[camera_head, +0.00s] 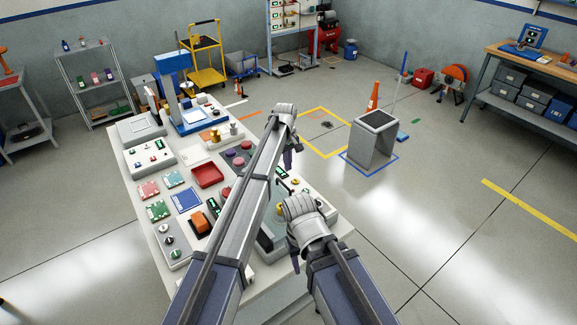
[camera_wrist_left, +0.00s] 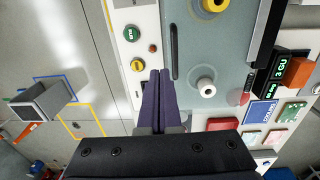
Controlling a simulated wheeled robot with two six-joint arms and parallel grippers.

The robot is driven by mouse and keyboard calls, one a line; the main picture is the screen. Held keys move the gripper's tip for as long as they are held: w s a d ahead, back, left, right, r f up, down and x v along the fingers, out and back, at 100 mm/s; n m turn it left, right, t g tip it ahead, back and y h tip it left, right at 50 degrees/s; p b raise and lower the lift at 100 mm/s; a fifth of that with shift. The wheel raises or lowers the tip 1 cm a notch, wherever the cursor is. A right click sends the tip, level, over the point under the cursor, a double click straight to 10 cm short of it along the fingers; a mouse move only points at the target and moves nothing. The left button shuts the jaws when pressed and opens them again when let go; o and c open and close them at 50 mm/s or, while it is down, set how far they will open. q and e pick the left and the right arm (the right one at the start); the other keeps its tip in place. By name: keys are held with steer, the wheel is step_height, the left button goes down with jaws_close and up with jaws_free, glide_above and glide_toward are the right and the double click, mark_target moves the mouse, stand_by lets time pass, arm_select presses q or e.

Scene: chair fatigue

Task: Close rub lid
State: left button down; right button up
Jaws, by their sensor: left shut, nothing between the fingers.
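In the left wrist view a grey-green panel (camera_wrist_left: 205,60) has a dark bar handle (camera_wrist_left: 174,52) along its left edge. White and yellow round parts show on or through it; whether it is a lid, and how far open, I cannot tell. A white strip with a green button (camera_wrist_left: 131,34) and a yellow knob (camera_wrist_left: 137,65) lies beside it. My left gripper (camera_wrist_left: 160,74) is shut and empty, its purple fingertips just below the handle's lower end, apart from it in the picture. In the head view my left gripper (camera_head: 289,160) points down, and my arms hide much of the unit.
The white bench (camera_head: 140,190) holds a red tray (camera_head: 207,174), a blue board (camera_head: 186,199) and several other devices and buttons. A grey bin (camera_head: 371,138) stands on the floor to the right. The floor at the right front is clear.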

arm_select(q)
step_height(320, 180, up, 8)
steer(key=w+d+p, duration=0.1)
steer(key=p, duration=0.5)
steer(key=shift+p, duration=0.35)
steer(key=s+a+m, duration=0.2)
steer(key=s+a, duration=0.5)
steer(key=s, duration=0.5)
steer(key=s+a+m, duration=0.2)
steer(key=s+a, duration=0.5)
steer(key=s, duration=0.4)
steer(key=s+a+m, duration=0.3)
steer(key=s+a, duration=0.3)
steer(key=s, duration=0.6)
steer(key=s+d+f+m+b, duration=0.1)
steer(key=s+d+f+b, duration=0.2)
steer(key=d+f+b, duration=0.2)
steer(key=s+d+f+m+y+b, duration=0.1)
steer(key=d+f+b, duration=0.4)
steer(key=f+b, duration=0.6)
steer(key=shift+s+d+m+g+y, duration=0.15)
steer(key=shift+s+m+g+y, duration=0.15)
steer(key=shift+s+m, duration=0.6)
